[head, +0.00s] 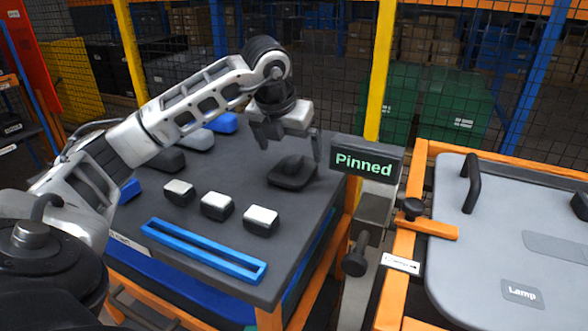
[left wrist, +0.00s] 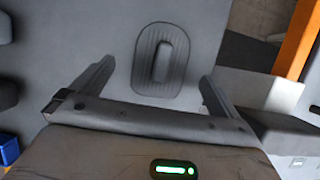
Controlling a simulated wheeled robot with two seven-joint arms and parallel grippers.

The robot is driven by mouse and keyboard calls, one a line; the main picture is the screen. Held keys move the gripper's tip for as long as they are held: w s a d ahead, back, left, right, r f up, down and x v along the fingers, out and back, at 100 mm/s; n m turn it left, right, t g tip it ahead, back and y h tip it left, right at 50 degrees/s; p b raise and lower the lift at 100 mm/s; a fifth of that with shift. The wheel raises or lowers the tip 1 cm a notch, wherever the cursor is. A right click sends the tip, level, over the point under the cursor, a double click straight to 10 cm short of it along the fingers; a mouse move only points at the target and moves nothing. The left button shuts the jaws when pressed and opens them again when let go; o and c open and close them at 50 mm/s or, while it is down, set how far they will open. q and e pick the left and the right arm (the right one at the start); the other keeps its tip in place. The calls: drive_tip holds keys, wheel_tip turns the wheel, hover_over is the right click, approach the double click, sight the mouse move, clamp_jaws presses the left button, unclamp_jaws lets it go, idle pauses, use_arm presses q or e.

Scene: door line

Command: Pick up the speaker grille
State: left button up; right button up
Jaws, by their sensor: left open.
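The speaker grille (head: 293,172) is a dark, rounded, flat piece with a raised ridge on top. It lies on the dark grey table top (head: 222,259) near the right edge. In the left wrist view the grille (left wrist: 160,60) shows ribs around an oval raised middle. My left gripper (head: 288,148) is open and empty, above the grille and apart from it. In the left wrist view the grille lies ahead of and between the two spread fingers (left wrist: 157,82). My right gripper is not in view.
Several black blocks with white tops (head: 217,206) and a blue slotted tray (head: 203,250) sit at the front of the table. A sign reading "Pinned" (head: 364,164) stands just right of the table. A grey door panel (head: 470,250) lies in an orange frame (head: 388,300) at right.

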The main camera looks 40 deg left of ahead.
sight(294, 158)
use_arm(q)
drive_tip(key=x, duration=0.5)
drive_tip(key=shift+d, duration=0.2)
drive_tip(key=c, duration=1)
drive_tip(key=shift+r, duration=0.1)
wheel_tip(294, 158, up, 10)
drive_tip(key=shift+f+p, duration=0.1)
drive_tip(key=shift+p, duration=0.4)
drive_tip(key=shift+o, duration=0.4)
